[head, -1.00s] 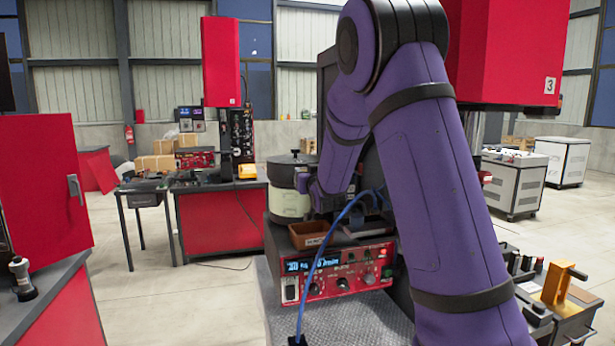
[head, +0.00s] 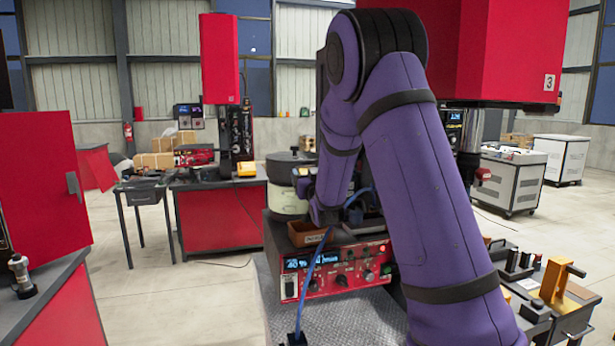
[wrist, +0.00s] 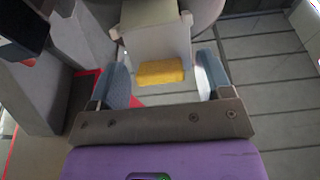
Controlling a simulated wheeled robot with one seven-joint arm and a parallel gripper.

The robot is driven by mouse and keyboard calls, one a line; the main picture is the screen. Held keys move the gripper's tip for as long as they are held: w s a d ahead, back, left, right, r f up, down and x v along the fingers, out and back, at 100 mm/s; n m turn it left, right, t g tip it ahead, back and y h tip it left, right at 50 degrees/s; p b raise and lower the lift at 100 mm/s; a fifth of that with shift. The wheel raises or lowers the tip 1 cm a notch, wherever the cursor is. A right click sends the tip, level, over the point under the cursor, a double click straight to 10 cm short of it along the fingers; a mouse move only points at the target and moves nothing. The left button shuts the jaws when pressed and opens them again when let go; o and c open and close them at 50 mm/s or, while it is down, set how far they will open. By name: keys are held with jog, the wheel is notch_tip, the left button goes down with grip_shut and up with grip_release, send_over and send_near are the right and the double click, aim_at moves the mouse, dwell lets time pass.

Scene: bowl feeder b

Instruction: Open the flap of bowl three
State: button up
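Bowl three (head: 283,203) is a pale round drum with a dark lid (head: 288,158), behind the red control box; my arm covers its right side. The wrist view shows a pale chute (wrist: 155,35) ending in a yellow flap (wrist: 160,73). Whether the flap is open I cannot tell. My gripper (wrist: 160,78) is open, with one blue-grey finger on each side of the flap. I see a gap on both sides and no contact. In the head view my gripper (head: 303,176) is small, at the bowl's right side, partly hidden by my arm.
The red control box (head: 338,272) and a brown tray (head: 305,233) stand in front of the bowl. A red machine head marked 3 (head: 500,50) hangs at the upper right. A yellow clamp fixture (head: 556,283) stands at the lower right.

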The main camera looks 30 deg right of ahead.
jog(key=shift+w+r, duration=0.1)
jog(key=shift+w+d+r+g+y, duration=0.1)
jog(key=shift+w+r+g+y, duration=0.1)
jog(key=shift+g, duration=0.5)
jog(key=shift+w+r+g+y, duration=0.1)
jog(key=shift+w+g+y, duration=0.1)
jog(key=shift+g, duration=0.5)
jog(key=shift+s+f, duration=0.1)
jog(key=shift+s, duration=0.25)
jog(key=s+a+r+n+g+y, duration=0.1)
jog(key=s+a, duration=0.5)
jog(key=s, duration=0.8)
jog(key=s+a+r+g+y, duration=0.1)
jog(key=s+a+g+y, duration=0.2)
jog(key=s, duration=1.1)
jog(key=shift+s+a+n+g+y, duration=0.3)
jog(key=shift+a+n+g, duration=0.1)
jog(key=shift+a+g, duration=1.6)
jog(key=shift+a, duration=0.15)
